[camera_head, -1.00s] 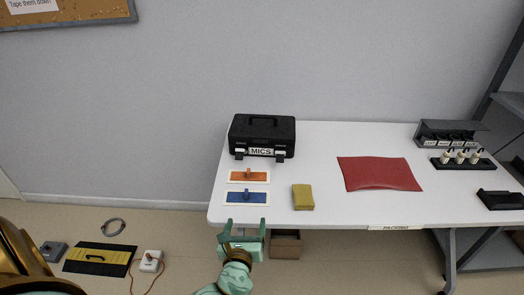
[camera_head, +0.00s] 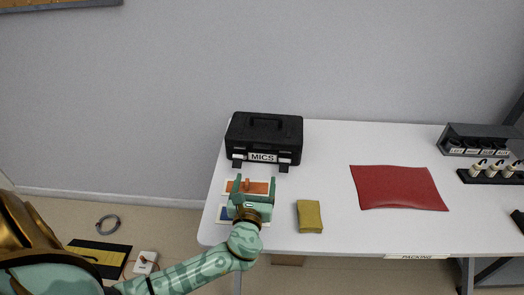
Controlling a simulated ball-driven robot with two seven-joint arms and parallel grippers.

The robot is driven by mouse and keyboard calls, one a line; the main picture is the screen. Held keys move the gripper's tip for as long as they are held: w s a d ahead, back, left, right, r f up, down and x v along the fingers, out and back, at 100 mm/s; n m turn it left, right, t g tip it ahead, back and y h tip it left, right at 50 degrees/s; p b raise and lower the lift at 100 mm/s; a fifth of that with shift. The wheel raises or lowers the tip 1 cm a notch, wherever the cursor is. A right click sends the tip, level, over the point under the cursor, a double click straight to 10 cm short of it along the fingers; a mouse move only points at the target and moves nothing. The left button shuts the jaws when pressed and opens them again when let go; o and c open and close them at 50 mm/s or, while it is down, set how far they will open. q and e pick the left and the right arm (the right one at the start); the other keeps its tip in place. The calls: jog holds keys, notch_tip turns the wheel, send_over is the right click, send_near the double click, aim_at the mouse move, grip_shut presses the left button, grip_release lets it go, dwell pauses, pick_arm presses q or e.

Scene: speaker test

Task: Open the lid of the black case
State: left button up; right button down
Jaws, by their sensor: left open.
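The black case (camera_head: 264,134) stands upright at the back left of the white table, with its lid shut. It has a handle on top, a white MICS label (camera_head: 263,157) and two latches hanging on its front. My left gripper (camera_head: 254,184) is open and empty, just in front of the case and apart from it. Its two fingers point toward the case, over the orange-handled board. My right gripper is not in view.
The orange board (camera_head: 233,187) and blue board lie partly hidden under my left gripper. A yellow block (camera_head: 310,216) and a red mat (camera_head: 400,187) lie to the right on the white table (camera_head: 340,150).

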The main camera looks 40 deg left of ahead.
aim_at(263, 146)
pick_arm(q)
jog(key=b+x, duration=0.1)
jog(key=x, duration=0.5)
jog(key=b+x, duration=0.2)
jog(key=x, duration=0.4)
jog(key=shift+f, duration=0.25)
jog(key=shift+w+a+r, duration=0.15)
jog(key=shift+w+a, duration=0.1)
jog(key=shift+w, duration=0.3)
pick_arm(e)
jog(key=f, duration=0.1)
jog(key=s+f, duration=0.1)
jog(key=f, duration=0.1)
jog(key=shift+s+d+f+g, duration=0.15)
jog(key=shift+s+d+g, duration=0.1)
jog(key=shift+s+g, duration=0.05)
